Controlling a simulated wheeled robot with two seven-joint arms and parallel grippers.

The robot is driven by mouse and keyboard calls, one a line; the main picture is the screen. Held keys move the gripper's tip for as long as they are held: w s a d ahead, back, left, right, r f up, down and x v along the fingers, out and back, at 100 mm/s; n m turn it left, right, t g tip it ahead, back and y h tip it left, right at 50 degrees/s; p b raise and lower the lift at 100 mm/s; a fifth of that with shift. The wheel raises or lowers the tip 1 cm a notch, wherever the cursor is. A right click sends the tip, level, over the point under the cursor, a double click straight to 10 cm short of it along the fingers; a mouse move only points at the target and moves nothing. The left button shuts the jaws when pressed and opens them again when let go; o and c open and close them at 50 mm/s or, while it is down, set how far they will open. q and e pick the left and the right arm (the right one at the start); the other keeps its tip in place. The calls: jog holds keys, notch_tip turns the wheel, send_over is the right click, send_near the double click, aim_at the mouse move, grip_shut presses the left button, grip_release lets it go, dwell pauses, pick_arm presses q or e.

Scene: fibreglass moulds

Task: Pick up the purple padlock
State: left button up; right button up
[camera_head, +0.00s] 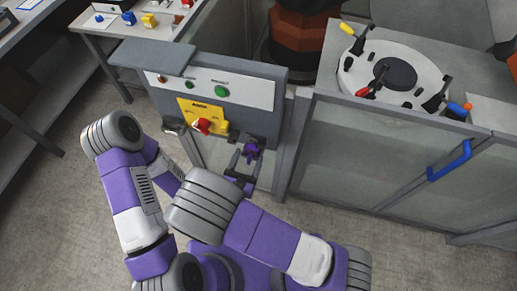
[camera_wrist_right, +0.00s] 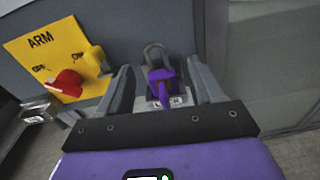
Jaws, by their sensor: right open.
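The purple padlock (camera_head: 251,152) is at the front of the grey control box, right of the yellow plate. In the right wrist view the padlock (camera_wrist_right: 161,82) has a purple body and a grey shackle, with a small labelled plate behind its lower part. My right gripper (camera_head: 245,163) is open in front of the box. In the right wrist view its two fingers (camera_wrist_right: 160,72) stand on either side of the padlock, with visible gaps. How the padlock is held up is unclear. My left arm shows at the left, but its gripper does not show.
The yellow plate (camera_head: 190,112) carries a red knob (camera_head: 203,126). The grey box (camera_head: 262,115) has a green button (camera_head: 222,91). A round white mould (camera_head: 420,75) lies on the bench at right. A blue handle (camera_head: 450,162) is on the glass front. Small locks lie on a table upper left.

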aim_at(253, 140)
jog(key=shift+n+t+y, duration=0.3)
jog(key=shift+n+t, duration=0.2)
jog(key=shift+n, duration=0.2)
jog(key=b+x, duration=0.1)
jog(key=x, duration=0.6)
jog(key=shift+w, duration=0.3)
grip_shut()
